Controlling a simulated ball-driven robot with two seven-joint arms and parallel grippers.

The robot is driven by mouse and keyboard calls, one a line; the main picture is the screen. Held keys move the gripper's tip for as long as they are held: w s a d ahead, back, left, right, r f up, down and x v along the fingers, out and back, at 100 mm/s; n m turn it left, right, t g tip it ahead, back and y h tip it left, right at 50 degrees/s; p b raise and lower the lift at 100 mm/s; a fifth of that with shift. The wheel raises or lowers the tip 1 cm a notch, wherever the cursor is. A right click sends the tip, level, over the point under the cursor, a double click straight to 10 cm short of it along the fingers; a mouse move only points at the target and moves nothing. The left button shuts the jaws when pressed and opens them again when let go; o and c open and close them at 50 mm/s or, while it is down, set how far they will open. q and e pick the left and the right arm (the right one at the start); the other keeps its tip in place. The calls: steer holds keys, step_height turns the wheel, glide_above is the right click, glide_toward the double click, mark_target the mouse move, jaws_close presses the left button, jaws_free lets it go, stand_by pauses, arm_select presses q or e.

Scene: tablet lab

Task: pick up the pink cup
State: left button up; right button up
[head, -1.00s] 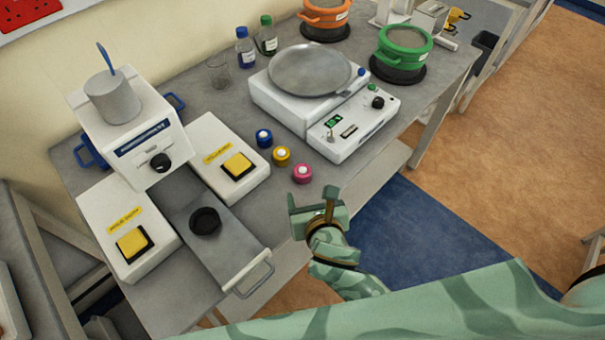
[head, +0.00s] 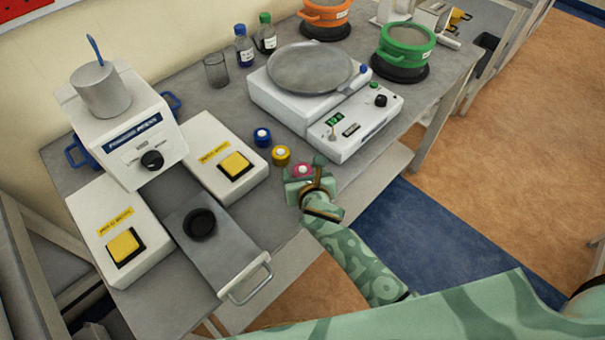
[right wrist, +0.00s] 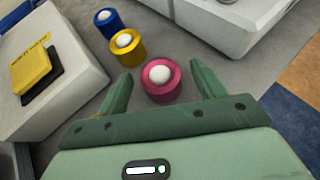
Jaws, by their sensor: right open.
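The pink cup (right wrist: 161,82) is small and round with a white ball in its top. In the right wrist view it stands on the grey bench between the two fingers of my right gripper (right wrist: 160,88), with a gap on each side. The gripper is open and empty. In the head view the pink cup (head: 302,170) is partly hidden by my right gripper (head: 304,172), which is at the bench's front edge. My left gripper is in neither view.
A yellow cup (right wrist: 127,45) and a blue cup (right wrist: 108,22) stand in a row beyond the pink one. A white balance (head: 330,125) is to the right and a white box with a yellow button (head: 234,164) to the left. Blue floor lies in front.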

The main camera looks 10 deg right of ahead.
steer(key=c, duration=1.1)
